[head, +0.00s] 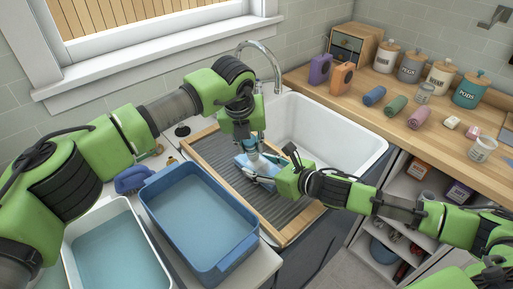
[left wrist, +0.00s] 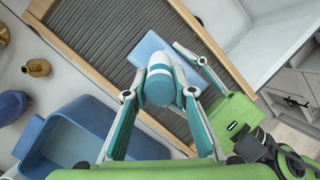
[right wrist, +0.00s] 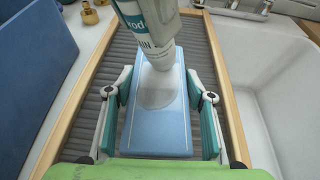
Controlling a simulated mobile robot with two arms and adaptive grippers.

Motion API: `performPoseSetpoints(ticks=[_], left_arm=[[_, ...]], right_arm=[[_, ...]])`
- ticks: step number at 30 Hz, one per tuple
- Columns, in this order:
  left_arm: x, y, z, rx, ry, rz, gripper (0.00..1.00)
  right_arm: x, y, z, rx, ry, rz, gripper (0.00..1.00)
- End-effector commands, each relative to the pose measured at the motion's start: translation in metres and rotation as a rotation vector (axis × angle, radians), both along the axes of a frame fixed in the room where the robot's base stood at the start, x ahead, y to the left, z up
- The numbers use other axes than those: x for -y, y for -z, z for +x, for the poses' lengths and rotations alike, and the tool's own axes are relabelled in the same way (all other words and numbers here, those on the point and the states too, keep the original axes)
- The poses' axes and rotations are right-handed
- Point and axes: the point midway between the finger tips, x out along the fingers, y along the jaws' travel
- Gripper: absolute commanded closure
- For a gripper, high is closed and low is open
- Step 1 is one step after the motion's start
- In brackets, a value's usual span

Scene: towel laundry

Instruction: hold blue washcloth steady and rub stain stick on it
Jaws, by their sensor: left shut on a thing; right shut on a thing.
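The blue washcloth (right wrist: 158,135) lies folded flat on the ribbed, wood-framed board (right wrist: 215,80). It shows partly in the head view (head: 264,167) and the left wrist view (left wrist: 148,45). A pale, roundish patch (right wrist: 158,88) is on its top. My right gripper (right wrist: 158,105) is shut on the cloth, with one finger along each side. My left gripper (left wrist: 160,95) is shut on the stain stick (left wrist: 158,80), a white and teal tube. In the right wrist view the stick (right wrist: 145,25) points down, its tip at the pale patch; exact contact is hard to tell.
A white sink (head: 372,150) with a tap (head: 276,70) is right of the board. A blue tub (head: 155,195) and a white tub (head: 72,255), both with water, stand to the left.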

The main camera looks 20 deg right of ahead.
Motion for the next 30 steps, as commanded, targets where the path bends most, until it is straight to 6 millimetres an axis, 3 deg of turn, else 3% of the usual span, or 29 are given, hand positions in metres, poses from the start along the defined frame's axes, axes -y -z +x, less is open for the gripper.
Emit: performPoseSetpoints(ticks=[14,30], left_arm=[[-0.004,-0.001,0.007,0.001,0.0,0.0,0.97],[-0.004,-0.052,0.008,0.002,-0.001,0.0,0.97]], right_arm=[[0.0,0.0,0.0,-0.001,0.0,0.0,0.72],[0.0,0.0,0.0,-0.001,0.0,0.0,0.72]])
